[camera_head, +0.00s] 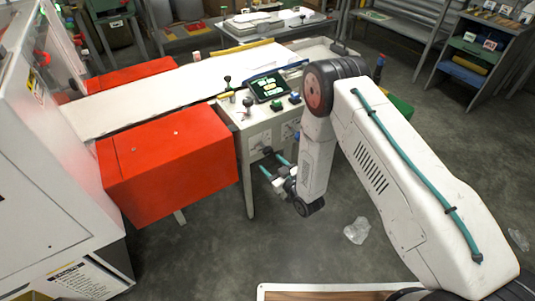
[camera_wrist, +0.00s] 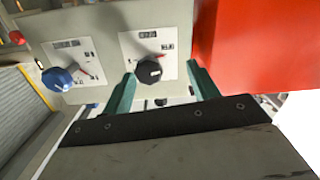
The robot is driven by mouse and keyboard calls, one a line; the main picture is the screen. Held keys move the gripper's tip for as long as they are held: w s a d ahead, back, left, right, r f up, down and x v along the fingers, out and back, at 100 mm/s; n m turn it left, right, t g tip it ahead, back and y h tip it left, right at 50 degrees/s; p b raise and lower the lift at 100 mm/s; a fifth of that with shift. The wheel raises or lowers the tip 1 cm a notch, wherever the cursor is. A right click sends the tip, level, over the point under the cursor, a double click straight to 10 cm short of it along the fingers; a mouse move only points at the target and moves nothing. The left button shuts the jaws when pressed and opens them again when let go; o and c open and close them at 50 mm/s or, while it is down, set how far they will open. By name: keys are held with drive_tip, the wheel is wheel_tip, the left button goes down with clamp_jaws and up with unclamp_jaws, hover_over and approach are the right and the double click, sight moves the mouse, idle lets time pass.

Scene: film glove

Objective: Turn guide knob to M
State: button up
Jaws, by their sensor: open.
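Two dials sit on the pale front panel (camera_head: 256,139) of the machine. A black knob (camera_wrist: 149,71) is on a white scale plate (camera_wrist: 150,44), and a blue knob (camera_wrist: 58,79) with a red pointer is on a plate to its left in the wrist view. The lettering is too small to read, so I cannot tell which is the guide knob. My gripper (camera_head: 273,166) is open, its teal fingers pointing at the panel. In the wrist view the black knob shows between the fingertips (camera_wrist: 161,73), closer to the left finger; contact cannot be told.
A big red cover (camera_head: 170,150) borders the panel; it also shows at right in the wrist view (camera_wrist: 250,45). A dark touch screen (camera_head: 268,87) and small controls stand on the machine top. A crumpled clear bag (camera_head: 357,230) lies on the otherwise open floor nearby.

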sight(270, 153)
drive_tip(key=shift+w+d+r+t, duration=0.45)
drive_tip(key=shift+d+r, duration=0.1)
drive_tip(key=shift+r, duration=0.1)
drive_tip(key=x, duration=0.6)
drive_tip(key=shift+w+d+f, duration=0.1)
drive_tip(key=shift+d, duration=0.1)
drive_tip(key=shift+w+a, duration=0.4)
drive_tip(key=shift+w, duration=0.1)
